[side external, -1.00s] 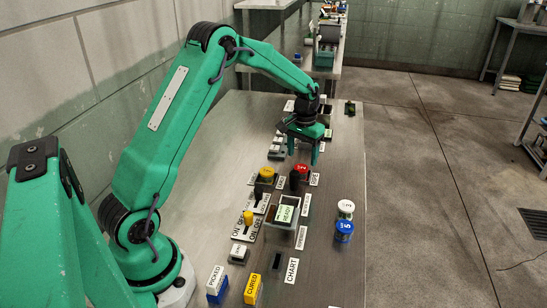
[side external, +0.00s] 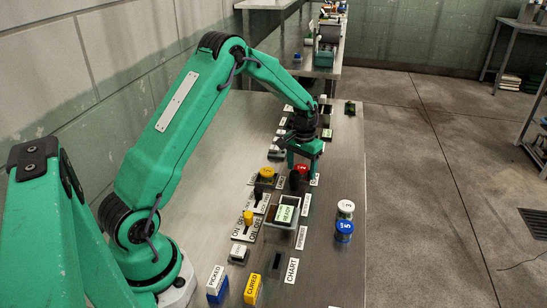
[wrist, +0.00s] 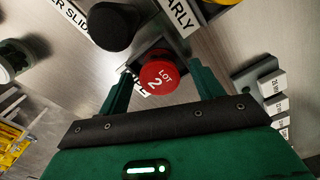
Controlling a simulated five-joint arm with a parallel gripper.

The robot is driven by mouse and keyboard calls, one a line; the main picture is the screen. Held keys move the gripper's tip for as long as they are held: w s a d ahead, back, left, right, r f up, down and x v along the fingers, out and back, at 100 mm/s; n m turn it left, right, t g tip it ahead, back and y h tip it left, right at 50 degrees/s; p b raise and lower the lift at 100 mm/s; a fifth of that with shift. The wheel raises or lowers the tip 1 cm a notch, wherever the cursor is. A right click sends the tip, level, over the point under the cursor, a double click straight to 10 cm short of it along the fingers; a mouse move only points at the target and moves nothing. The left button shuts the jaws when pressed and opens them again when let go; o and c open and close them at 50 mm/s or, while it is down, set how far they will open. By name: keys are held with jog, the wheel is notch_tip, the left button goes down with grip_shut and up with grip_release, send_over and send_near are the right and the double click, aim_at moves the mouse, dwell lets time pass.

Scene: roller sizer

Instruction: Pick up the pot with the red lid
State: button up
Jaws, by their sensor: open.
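The pot with the red lid (wrist: 159,76), marked "LOT 2", shows in the wrist view between the two fingers of my gripper (wrist: 161,84). The fingers are open, one on each side of the lid, with a gap visible on both sides. The side view shows my gripper (side external: 303,168) low over the bench, with the red lid (side external: 301,169) partly hidden by the fingers. The pot's body below the lid is mostly hidden.
A black knob (wrist: 112,26) stands close to the pot. A yellow-topped item (side external: 267,172) is to its left. A white-lidded pot (side external: 345,206) and a blue-lidded pot (side external: 344,227) stand near the right bench edge. A grey display box (side external: 281,229) sits nearer the camera.

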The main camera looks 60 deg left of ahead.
aim_at(302, 167)
jog(key=c, duration=1.1)
jog(key=shift+r, duration=0.75)
notch_tip(302, 167, up, 2)
jog(key=shift+r, duration=0.2)
jog(key=s+d+r, duration=0.1)
jog(key=d+r, duration=0.1)
jog(key=d, duration=0.1)
jog(key=s+d+r, duration=0.1)
jog(key=d+r, duration=0.1)
jog(key=d, duration=0.2)
jog(key=s+d+r, duration=0.1)
jog(key=d+r, duration=0.2)
jog(key=d, duration=0.1)
jog(key=shift+d, duration=0.15)
